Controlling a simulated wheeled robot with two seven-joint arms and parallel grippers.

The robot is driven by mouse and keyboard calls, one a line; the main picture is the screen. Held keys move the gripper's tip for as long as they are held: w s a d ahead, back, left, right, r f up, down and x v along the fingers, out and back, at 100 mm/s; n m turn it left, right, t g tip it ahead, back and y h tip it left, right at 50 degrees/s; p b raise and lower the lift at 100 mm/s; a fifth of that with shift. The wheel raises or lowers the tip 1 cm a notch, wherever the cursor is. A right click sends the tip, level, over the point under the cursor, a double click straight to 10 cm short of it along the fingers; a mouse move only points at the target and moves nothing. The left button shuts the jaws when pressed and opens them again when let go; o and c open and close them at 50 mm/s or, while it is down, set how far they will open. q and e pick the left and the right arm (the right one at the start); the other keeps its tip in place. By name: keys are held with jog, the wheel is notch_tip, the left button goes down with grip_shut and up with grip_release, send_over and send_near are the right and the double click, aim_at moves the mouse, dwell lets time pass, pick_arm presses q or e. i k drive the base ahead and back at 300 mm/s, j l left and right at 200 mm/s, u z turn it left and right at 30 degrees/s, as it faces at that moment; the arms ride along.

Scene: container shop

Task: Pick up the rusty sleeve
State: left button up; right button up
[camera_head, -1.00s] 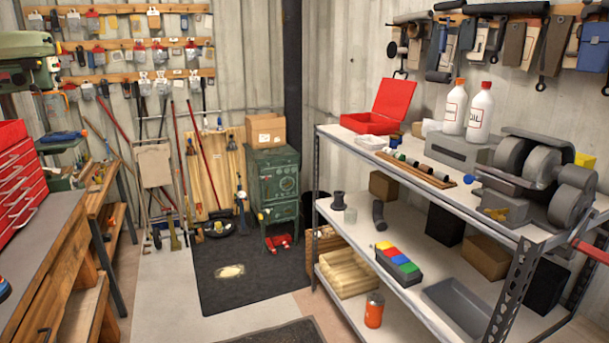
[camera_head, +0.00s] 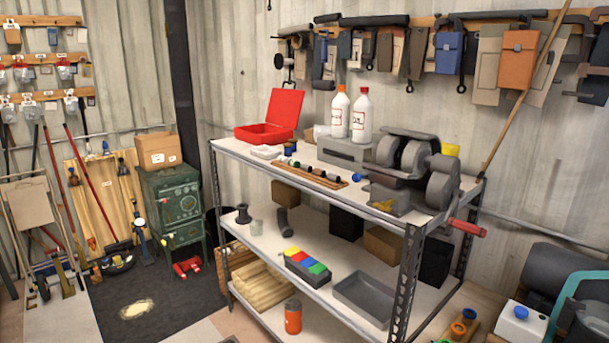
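I cannot pick out the rusty sleeve with certainty. A row of small dark cylindrical pieces (camera_head: 312,171) lies on a brown wooden strip (camera_head: 338,184) on the top of the metal shelf unit (camera_head: 290,180); they are too small to tell whether one is rusty. A small brown piece (camera_head: 309,134) sits behind them, close to the red case. Neither of my grippers is in view.
On the shelf top are an open red case (camera_head: 272,118), two white bottles (camera_head: 361,118) and a grey grinder (camera_head: 412,165). A red handle (camera_head: 467,227) juts out at right. Below are colored blocks (camera_head: 307,262) and a grey tray (camera_head: 366,300). Dark floor mat (camera_head: 150,305) lies left.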

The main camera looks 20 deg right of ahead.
aim_at(317, 171)
jog(key=i+j+z, duration=0.1)
jog(key=i+j, duration=0.25)
jog(key=i+j+z, duration=0.15)
jog(key=i+j, duration=0.2)
jog(key=j, duration=0.15)
